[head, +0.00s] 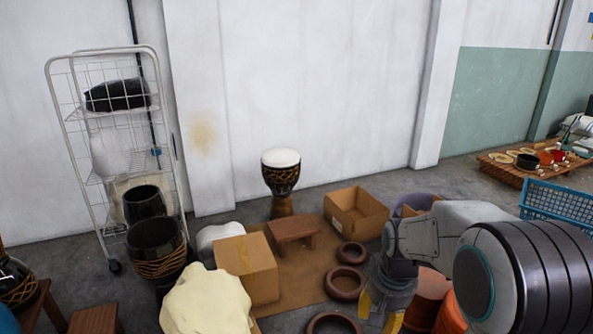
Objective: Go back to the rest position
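My arm reaches in from the right, and my gripper (379,314) points down near the bottom, right of centre. Its two yellow fingers stand apart with nothing visible between them. The gripper is just right of the brown rings on the floor, one of them a middle ring (345,283). A goblet drum (281,181) with a white head stands upright by the wall, well away from my gripper. Part of the floor behind my arm is hidden.
A brown mat (300,270) holds a low wooden stool (293,230). An open cardboard box (356,212) and a closed one (248,268) stand nearby. A white wire rack (73,130) is at left. A blue crate (556,201) and orange-brown objects (430,292) sit close to my arm.

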